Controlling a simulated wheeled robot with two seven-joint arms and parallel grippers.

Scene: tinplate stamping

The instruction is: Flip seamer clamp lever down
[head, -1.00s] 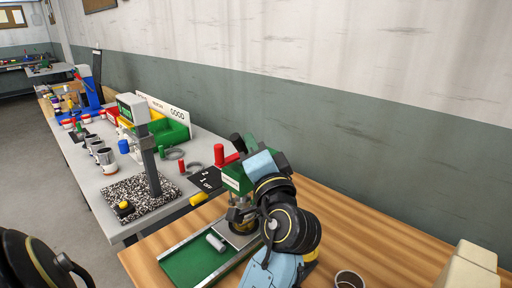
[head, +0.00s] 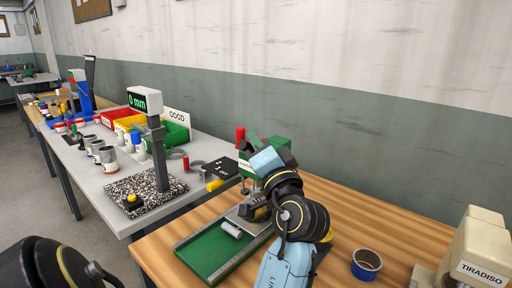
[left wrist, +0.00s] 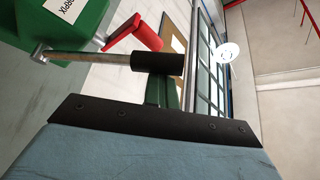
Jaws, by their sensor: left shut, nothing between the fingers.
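The green seamer (head: 280,146) stands on the wooden bench, partly hidden behind my left arm. In the left wrist view its green body (left wrist: 70,22) is at upper left. A metal rod with a black grip (left wrist: 157,62) sticks out to the right from it, and a red-handled lever (left wrist: 135,35) is just behind. I cannot tell which is the clamp lever. My left gripper (head: 267,160) is shut and empty, close in front of the seamer head. Contact with a handle cannot be made out. My right gripper is not in view.
A green tray (head: 212,254) holding a grey cylinder (head: 231,230) lies in front of the seamer. An open can (head: 366,265) and a beige machine (head: 472,250) are to the right. A gauge stand (head: 156,150) is on the grey table at left.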

